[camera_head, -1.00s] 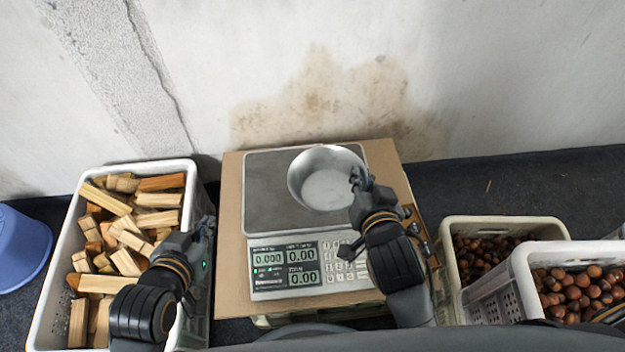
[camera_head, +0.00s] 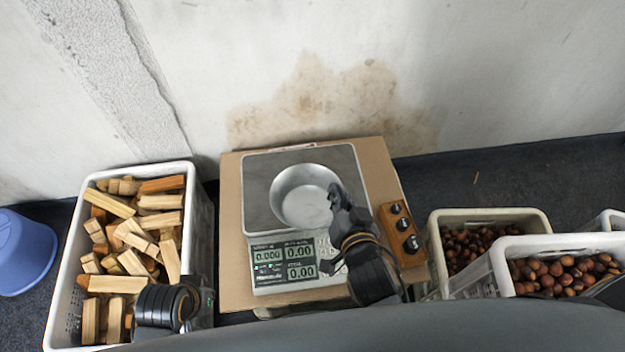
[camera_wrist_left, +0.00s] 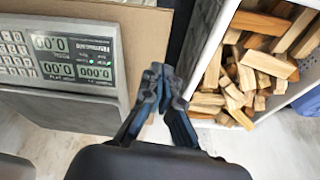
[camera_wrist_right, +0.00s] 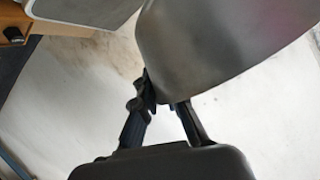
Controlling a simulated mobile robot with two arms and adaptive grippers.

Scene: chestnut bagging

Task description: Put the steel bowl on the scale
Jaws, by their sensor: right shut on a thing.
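The steel bowl (camera_head: 303,207) is over the pan of the scale (camera_head: 257,225) in the head view. I cannot tell whether its bottom touches the pan; the display reads 0.000. My right gripper (camera_head: 336,192) is shut on the bowl's near right rim. In the right wrist view the bowl's wall (camera_wrist_right: 205,45) is between the fingertips (camera_wrist_right: 163,98). My left gripper (camera_wrist_left: 160,78) is shut and empty, near the gap between the scale and the wood crate. The left wrist view also shows the scale's display (camera_wrist_left: 73,55).
The scale stands on a cardboard sheet (camera_head: 375,165). A white crate (camera_head: 198,210) of wood pieces is at left, beside a blue bucket (camera_head: 20,250). A wooden block with black knobs (camera_head: 403,233) is right of the scale. Chestnut crates (camera_head: 437,235) stand further right.

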